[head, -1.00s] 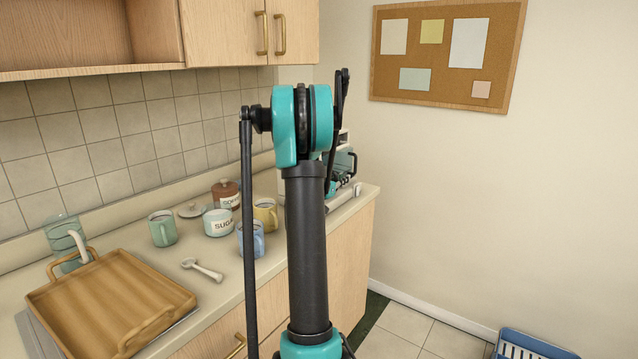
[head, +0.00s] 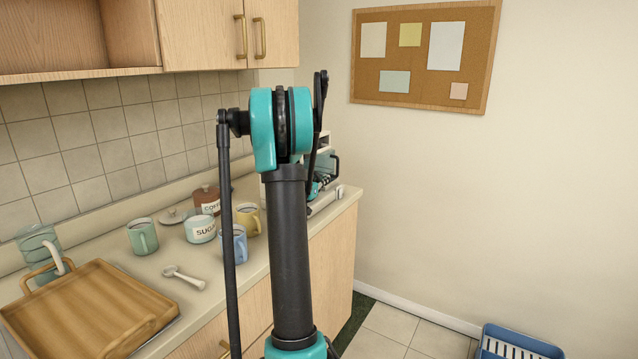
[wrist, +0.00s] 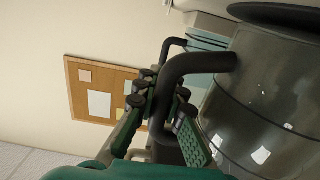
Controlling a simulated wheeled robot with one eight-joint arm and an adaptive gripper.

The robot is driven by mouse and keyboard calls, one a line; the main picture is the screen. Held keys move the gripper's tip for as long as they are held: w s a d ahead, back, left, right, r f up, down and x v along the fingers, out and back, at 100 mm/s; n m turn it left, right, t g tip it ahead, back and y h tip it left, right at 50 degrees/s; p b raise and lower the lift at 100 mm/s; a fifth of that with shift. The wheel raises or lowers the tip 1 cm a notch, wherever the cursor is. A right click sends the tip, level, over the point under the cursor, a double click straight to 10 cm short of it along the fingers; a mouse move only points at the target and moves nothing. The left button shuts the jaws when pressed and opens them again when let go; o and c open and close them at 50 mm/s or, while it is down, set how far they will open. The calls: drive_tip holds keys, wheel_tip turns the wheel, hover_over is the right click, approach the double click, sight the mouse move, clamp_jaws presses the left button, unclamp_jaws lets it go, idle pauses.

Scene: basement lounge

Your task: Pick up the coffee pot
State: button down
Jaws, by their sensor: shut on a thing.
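The coffee pot (wrist: 262,110) fills the right of the wrist view. It is a dark, see-through glass pot with a dark lid or rim and a thick black handle. My gripper (wrist: 163,125) is shut on this handle, with its green-padded fingers around the lower part of it. In the head view the coffee pot (head: 326,166) is mostly hidden behind my arm, and only a little of my gripper (head: 321,186) shows. I cannot tell whether the pot's base touches what is under it.
Mugs, a sugar pot (head: 201,229), a brown coffee jar (head: 207,198), a spoon (head: 184,277) and a wooden tray (head: 95,305) are on the counter. The floor to the right is mostly clear, with a blue basket (head: 515,343).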

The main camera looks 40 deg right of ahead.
drive_tip(key=s+d+r, duration=0.1)
drive_tip(key=s+d, duration=0.2)
drive_tip(key=s, duration=0.5)
drive_tip(key=s+d+r, duration=0.1)
drive_tip(key=s+d, duration=0.3)
drive_tip(key=s, duration=0.4)
drive_tip(key=shift+s+r, duration=0.35)
drive_tip(key=shift+r, duration=0.05)
